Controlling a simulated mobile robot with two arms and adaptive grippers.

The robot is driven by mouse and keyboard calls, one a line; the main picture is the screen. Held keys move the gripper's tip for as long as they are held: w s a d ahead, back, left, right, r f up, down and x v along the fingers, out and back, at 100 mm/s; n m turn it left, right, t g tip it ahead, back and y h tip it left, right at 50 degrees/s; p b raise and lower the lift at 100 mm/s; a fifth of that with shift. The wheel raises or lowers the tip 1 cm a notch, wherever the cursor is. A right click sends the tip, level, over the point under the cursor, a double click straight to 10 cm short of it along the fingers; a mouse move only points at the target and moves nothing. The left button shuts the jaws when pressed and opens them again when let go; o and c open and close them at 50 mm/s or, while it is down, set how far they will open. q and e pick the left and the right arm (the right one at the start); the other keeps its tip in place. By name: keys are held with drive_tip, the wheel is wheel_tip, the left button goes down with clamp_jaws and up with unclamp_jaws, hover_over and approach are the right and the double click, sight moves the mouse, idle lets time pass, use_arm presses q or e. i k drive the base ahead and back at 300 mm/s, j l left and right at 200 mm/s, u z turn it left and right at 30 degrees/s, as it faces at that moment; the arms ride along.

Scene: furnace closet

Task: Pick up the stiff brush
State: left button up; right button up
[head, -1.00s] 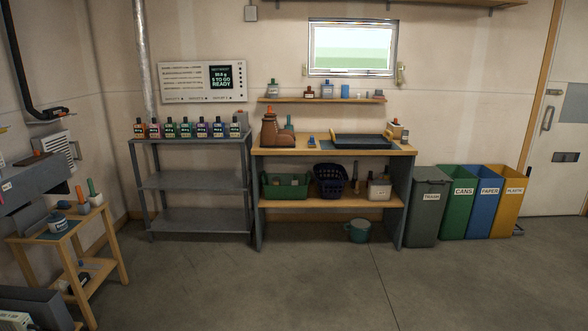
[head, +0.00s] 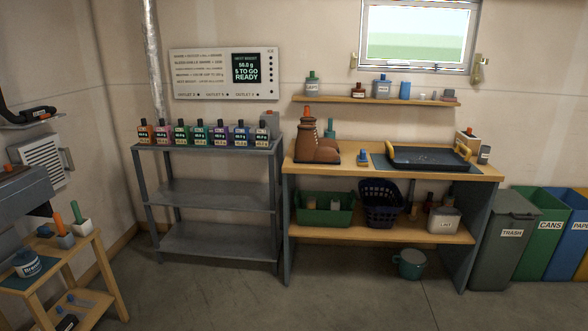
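I cannot tell for sure which thing is the stiff brush. A small blue-topped object (head: 363,157) on the workbench, between the brown boots (head: 316,148) and the dark tray (head: 430,158), may be a brush. On the small wooden table at the left, an orange upright handle (head: 58,223) and a green upright handle (head: 75,212) stand in small holders; their lower ends are hidden. Neither of my grippers is in view.
The workbench (head: 299,165) stands against the back wall, with a green bin (head: 310,217) and a blue basket (head: 381,212) below. A grey shelf (head: 213,190) holds several bottles. Waste bins, including the trash bin (head: 505,262), stand right. The floor (head: 250,308) in front is clear.

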sight(361, 159)
drive_tip(key=i+j+z, duration=0.1)
drive_tip(key=i, duration=1.95)
